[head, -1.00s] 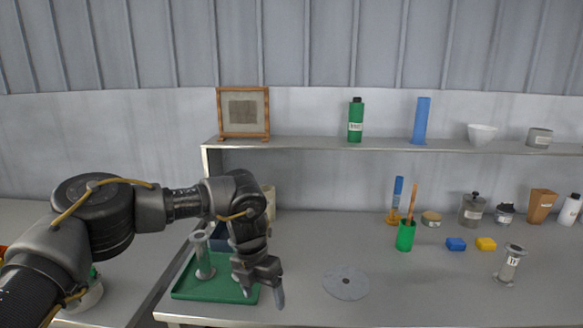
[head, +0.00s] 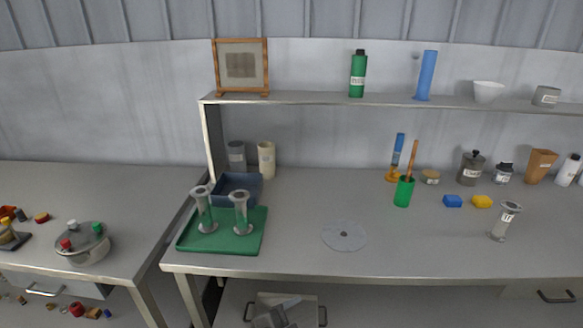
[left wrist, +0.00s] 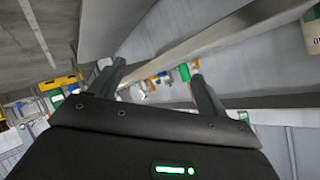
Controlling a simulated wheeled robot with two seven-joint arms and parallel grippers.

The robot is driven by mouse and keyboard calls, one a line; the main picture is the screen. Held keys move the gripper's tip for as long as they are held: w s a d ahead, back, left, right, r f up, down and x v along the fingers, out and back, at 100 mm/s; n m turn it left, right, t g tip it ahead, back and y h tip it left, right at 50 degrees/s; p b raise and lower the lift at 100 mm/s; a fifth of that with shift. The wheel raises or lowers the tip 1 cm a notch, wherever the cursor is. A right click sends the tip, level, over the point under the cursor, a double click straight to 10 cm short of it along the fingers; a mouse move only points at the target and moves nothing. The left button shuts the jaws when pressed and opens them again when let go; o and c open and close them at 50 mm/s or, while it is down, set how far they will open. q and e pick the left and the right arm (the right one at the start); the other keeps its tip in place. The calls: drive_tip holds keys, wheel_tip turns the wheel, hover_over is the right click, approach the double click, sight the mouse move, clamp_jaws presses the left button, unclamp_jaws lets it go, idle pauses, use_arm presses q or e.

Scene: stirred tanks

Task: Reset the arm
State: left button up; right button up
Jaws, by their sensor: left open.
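My left gripper (left wrist: 160,85) shows in the left wrist view with its two fingers spread apart and nothing between them. The left arm is out of the head view. Two grey metal cylinders with flared rims, a left one (head: 204,212) and a right one (head: 240,214), stand upright on the green tray (head: 222,246) on the bench. My right gripper is in neither view.
A dark blue bin (head: 237,184) sits behind the cylinders. A grey disc (head: 345,235) lies mid-bench, with clear surface around it. A green cup (head: 404,192) and a labelled metal cylinder (head: 505,222) stand further right. A pot (head: 83,248) is on the left bench.

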use_arm(q)
drive_tip(key=s+a+f+n+g+y, duration=0.25)
drive_tip(key=s+a+f+n, duration=0.2)
drive_tip(key=s+a, duration=0.35)
drive_tip(key=s+a+f+n+g+y, duration=0.1)
drive_tip(key=s+a+f+n+y, duration=0.2)
drive_tip(key=s+a+n, duration=0.5)
drive_tip(key=s+a+f+n+g+y, duration=0.25)
drive_tip(key=s+a, duration=0.25)
drive_tip(key=a, duration=0.6)
wheel_tip(320, 180, down, 26)
drive_tip(key=m, duration=0.1)
drive_tip(key=s+a+f+g, duration=0.2)
drive_tip(key=s+f, duration=1.4)
drive_tip(key=s, duration=0.1)
drive_tip(key=shift+a+f+m, duration=0.15)
drive_tip(key=shift+f+m, duration=0.15)
